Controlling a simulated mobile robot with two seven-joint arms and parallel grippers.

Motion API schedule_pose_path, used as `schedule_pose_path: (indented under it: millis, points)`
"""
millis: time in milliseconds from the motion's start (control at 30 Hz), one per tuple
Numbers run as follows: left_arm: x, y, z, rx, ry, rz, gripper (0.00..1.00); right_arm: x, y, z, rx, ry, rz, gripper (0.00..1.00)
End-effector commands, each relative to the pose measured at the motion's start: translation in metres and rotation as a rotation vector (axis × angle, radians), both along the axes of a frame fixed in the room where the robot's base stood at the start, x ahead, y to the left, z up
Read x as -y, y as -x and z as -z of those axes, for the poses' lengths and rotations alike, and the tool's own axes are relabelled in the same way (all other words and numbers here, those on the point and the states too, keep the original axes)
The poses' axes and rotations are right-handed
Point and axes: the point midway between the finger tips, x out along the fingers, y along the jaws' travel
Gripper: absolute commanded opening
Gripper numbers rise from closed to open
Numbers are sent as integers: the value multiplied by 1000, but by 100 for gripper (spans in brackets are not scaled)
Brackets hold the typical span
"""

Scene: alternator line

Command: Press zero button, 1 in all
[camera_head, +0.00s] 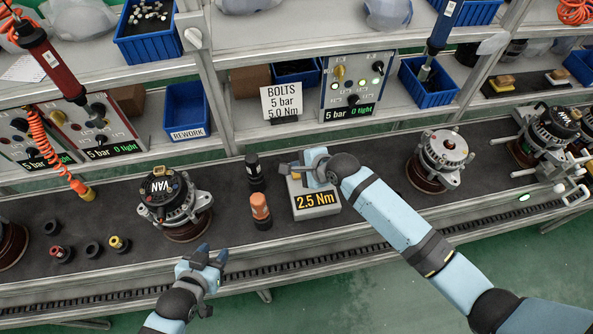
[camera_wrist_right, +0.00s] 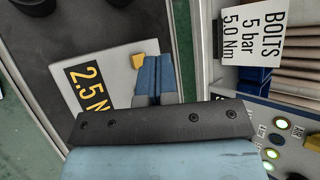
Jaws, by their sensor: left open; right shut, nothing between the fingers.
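The grey tester box (camera_head: 318,204) with a yellow "2.5 Nm" display stands on the dark bench mat. In the right wrist view the same box (camera_wrist_right: 112,62) has a small yellow button (camera_wrist_right: 138,60), which appears to be the zero button; no label on it is readable. My right gripper (camera_head: 288,169) is shut and empty over the back of the box. In the right wrist view its blue fingertips (camera_wrist_right: 157,62) are right beside the yellow button; contact cannot be told. My left gripper (camera_head: 217,256) is open and empty at the bench's front edge.
An orange-topped tool (camera_head: 260,210) and a black one (camera_head: 253,172) stand left of the box. Alternators (camera_head: 175,202) (camera_head: 440,158) stand on both sides. Behind are a BOLTS sign (camera_head: 284,101) and a control panel (camera_head: 356,84). Several small sockets (camera_head: 93,250) lie at left.

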Motion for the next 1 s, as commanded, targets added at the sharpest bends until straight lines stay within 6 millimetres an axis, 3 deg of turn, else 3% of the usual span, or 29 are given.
schedule_pose_path:
  millis: [100, 300, 767, 1000]
  points:
    - [-2, -2, -5, 1, -2, -3, 43, -5, -18, -14, -97, -40, 66, 0]
    - [-5, -1, -3, -5, -6, -7, 43, -8, -31, -21, -193, -76, 136, 0]
    - [-5, 1, -5, -4, -6, -6, 43, -9, -33, -21, -209, -82, 148, 0]
    - [-3, 1, -5, 3, -8, 0, 43, -8, -33, -8, -207, -82, 148, 0]
